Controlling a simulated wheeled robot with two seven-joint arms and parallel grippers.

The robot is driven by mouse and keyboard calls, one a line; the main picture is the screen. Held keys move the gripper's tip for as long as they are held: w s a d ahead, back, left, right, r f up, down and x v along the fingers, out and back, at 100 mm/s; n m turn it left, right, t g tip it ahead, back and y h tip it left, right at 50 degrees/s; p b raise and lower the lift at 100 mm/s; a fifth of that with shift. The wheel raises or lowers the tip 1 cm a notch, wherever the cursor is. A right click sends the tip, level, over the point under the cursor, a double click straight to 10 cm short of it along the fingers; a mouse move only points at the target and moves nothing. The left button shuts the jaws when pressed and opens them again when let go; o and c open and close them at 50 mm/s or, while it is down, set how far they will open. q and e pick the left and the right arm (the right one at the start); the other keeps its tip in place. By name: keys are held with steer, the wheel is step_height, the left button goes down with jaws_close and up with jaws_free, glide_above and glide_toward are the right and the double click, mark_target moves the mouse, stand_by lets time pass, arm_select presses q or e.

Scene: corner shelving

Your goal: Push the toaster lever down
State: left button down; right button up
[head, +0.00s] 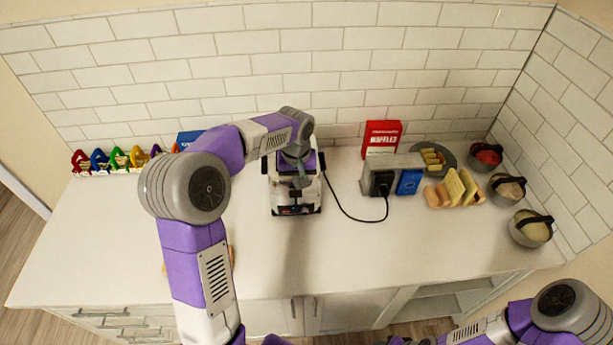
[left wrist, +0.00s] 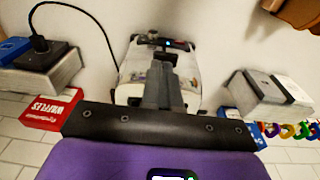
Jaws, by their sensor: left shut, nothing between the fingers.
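The toaster (head: 297,203) is white and chrome with a dark front panel. It stands on the counter in the middle of the head view, and it also shows in the left wrist view (left wrist: 187,85). My left gripper (head: 302,182) is above the toaster and covers part of its top. In the left wrist view the left fingers (left wrist: 164,72) are together and empty, pointing toward the panel side with its small red and blue lights. I cannot tell whether they touch the toaster. The lever cannot be made out clearly. My right gripper is not in view.
A black cord runs from the toaster to a grey outlet box (head: 405,161). Colored clips (head: 119,160) line the back left. The counter front is mostly clear.

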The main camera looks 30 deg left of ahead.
mark_target(296, 195)
arm_select(q)
steer(key=f+b, duration=0.1)
steer(key=a+f+b, duration=0.1)
steer(key=f+b, duration=0.1)
steer(key=w+f+b, duration=0.1)
steer(key=b, duration=0.1)
steer(key=shift+a+f, duration=0.2)
steer(key=shift+a, duration=0.05)
stand_by(0.7)
step_height(296, 195, down, 6)
steer(key=b, duration=0.5)
steer(key=shift+s+f, duration=0.1)
steer(key=shift+f, duration=0.15)
steer(key=shift+r, duration=0.1)
steer(key=shift+s+d+r+n, duration=0.15)
steer(key=shift+s+d+r, duration=0.2)
steer(key=shift+s, duration=0.3)
steer(key=shift+s+d+r+n, duration=0.2)
steer(key=shift+s+d, duration=0.25)
steer(key=shift+s, duration=0.15)
